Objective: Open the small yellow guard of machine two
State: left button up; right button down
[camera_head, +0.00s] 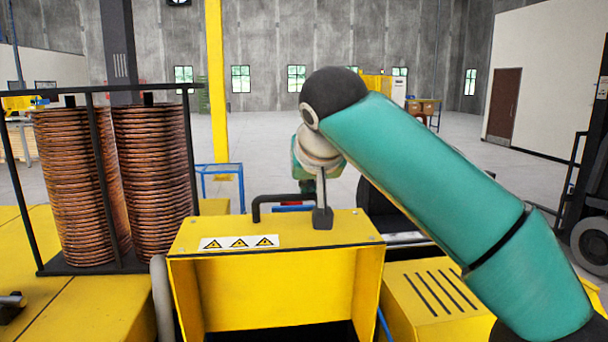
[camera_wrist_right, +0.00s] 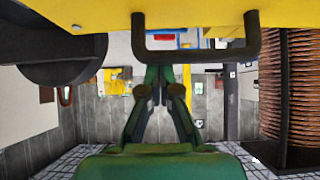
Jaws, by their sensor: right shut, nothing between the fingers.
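The small yellow guard (camera_head: 275,280) stands in the middle of the head view, with three warning triangles along its upper front. A dark opening shows below its front face. Its black bar handle (camera_head: 285,200) rises at the far top edge and also spans the top of the right wrist view (camera_wrist_right: 195,56). My right arm reaches over from the right, and its gripper is partly hidden behind the guard's far edge in the head view. In the wrist view my right gripper (camera_wrist_right: 157,85) is shut and empty, close to the handle; I cannot tell if they touch. My left gripper is not in view.
Two copper tube coils (camera_head: 155,180) stand in a black frame on the left. A yellow vented cover (camera_head: 435,300) lies at the lower right. A yellow post (camera_head: 217,90) stands behind. A forklift-like vehicle (camera_head: 590,235) is at the right edge. Open grey floor lies beyond.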

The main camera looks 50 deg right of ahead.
jog(key=v, duration=1.2)
jog(key=shift+f, duration=0.15)
